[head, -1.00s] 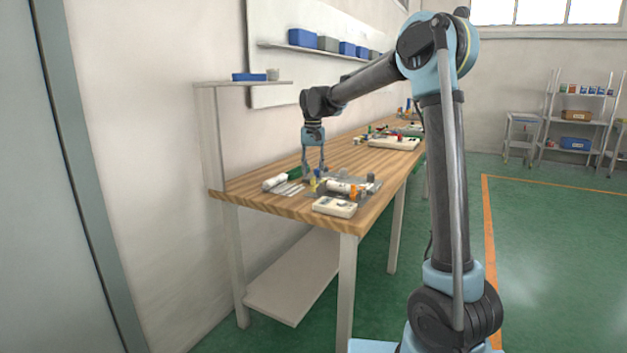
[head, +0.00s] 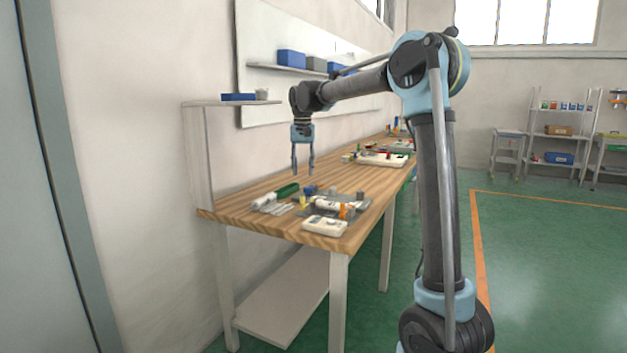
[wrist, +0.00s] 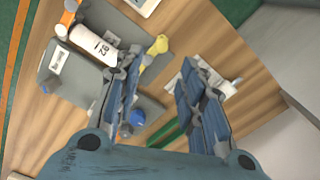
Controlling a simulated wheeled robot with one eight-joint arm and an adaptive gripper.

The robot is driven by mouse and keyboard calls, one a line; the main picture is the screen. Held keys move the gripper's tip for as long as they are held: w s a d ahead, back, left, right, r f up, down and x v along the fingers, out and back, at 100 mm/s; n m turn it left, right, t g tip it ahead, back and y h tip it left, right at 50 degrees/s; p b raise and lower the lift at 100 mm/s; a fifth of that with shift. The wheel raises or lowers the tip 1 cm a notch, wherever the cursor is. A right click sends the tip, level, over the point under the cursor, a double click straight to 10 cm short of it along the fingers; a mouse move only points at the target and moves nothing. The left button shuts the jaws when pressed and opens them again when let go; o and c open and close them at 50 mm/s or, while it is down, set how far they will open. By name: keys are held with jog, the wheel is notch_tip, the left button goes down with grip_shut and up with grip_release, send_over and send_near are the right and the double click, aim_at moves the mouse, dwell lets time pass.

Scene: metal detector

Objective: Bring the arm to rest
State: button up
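My gripper (head: 303,172) hangs from my raised arm, pointing down over the wooden workbench (head: 236,211). Its two fingers are apart with nothing between them, clear above the bench top. In the wrist view the open fingers (wrist: 165,95) show over the parts below. A white cylinder marked with a number (wrist: 92,45), a yellow piece (wrist: 155,52), a blue piece (wrist: 137,118) and a green piece (wrist: 168,135) lie beneath, none touching the fingers as far as I can see.
A grey tray (head: 352,212) and a white device (head: 325,226) lie at the bench's near end. A small side shelf (head: 205,104) stands at the left by the wall. More kits (head: 384,158) sit farther back. Open green floor (head: 540,260) lies to the right.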

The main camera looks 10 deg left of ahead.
jog(key=s+d+f+t, duration=0.1)
jog(key=s+d+f, duration=0.1)
jog(key=s+d, duration=0.8)
jog(key=s+d+f, duration=0.2)
jog(key=s+d, duration=0.4)
jog(key=d, duration=0.8)
jog(key=s+d+f, duration=0.6)
jog(key=s+f, duration=0.4)
jog(key=s+d+f+m+t, duration=0.1)
jog(key=s+d+f, duration=0.5)
jog(key=s+f, duration=0.4)
jog(key=shift+s+f, duration=0.15)
jog(key=shift+s, duration=0.35)
